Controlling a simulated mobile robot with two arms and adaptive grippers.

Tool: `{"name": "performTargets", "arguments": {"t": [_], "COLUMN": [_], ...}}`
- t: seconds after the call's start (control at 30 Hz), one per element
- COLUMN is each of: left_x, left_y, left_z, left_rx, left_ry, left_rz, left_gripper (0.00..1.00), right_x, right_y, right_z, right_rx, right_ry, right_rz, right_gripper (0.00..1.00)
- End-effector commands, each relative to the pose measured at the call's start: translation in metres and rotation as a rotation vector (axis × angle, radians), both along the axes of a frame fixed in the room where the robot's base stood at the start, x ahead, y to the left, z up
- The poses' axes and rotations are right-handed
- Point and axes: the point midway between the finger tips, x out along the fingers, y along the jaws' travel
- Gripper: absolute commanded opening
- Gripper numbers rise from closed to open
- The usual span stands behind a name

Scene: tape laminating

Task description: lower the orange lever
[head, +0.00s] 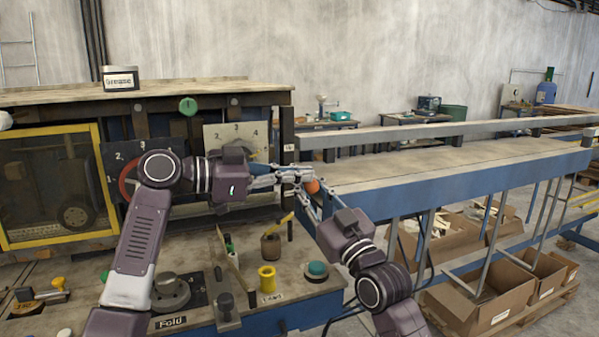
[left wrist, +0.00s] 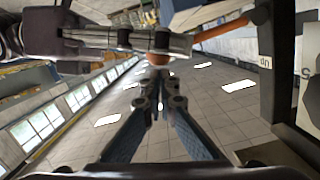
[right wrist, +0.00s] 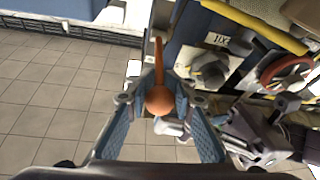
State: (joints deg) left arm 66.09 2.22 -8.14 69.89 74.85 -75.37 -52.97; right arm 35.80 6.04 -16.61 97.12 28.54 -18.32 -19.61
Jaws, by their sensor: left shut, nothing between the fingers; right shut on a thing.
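The orange lever has a round knob (head: 312,187) at the machine's right end, beside the roller table. In the right wrist view the knob (right wrist: 159,100) sits between the fingers of my right gripper (right wrist: 157,88), its thin shaft (right wrist: 158,55) running upward. My right gripper (head: 307,197) is shut on the knob. My left gripper (head: 298,177) is shut and empty, its tips very close to the knob and the right fingers. In the left wrist view the left fingertips (left wrist: 158,82) are together, and the orange shaft (left wrist: 222,29) passes at upper right. The grippers partly hide the lever in the head view.
A long blue-framed table (head: 450,172) extends right. Cardboard boxes (head: 477,308) lie below it. The machine deck holds a yellow spool (head: 267,279), a green-topped button (head: 317,269) and a yellow-handled lever (head: 283,221). A dark post (head: 287,135) stands close to the grippers.

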Motion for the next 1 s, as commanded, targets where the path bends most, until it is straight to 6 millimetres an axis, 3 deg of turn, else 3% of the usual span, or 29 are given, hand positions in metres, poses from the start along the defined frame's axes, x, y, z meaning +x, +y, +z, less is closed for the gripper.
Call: {"name": "performTargets", "arguments": {"t": [0.47, 0.5, 0.67, 1.0], "left_x": [0.001, 0.001, 0.001, 0.000], "left_y": [-0.001, -0.001, -0.001, -0.001], "left_z": [-0.022, -0.022, -0.020, -0.016], "left_rx": [0.010, 0.010, 0.008, 0.002], "left_ry": [0.009, 0.009, 0.007, 0.001], "left_rz": [0.000, 0.000, 0.000, 0.000], "left_gripper": [0.00, 0.00, 0.00, 0.00], "right_x": [-0.001, -0.001, -0.001, -0.002], "right_y": [-0.001, 0.000, 0.000, -0.001], "right_z": [0.005, 0.006, 0.005, 0.000], "right_rx": [0.004, 0.004, 0.004, 0.001], "right_ry": [-0.011, -0.011, -0.010, -0.002], "right_rz": [0.000, 0.000, 0.000, -0.001], "right_gripper": [0.00, 0.23, 0.40, 0.41]}}
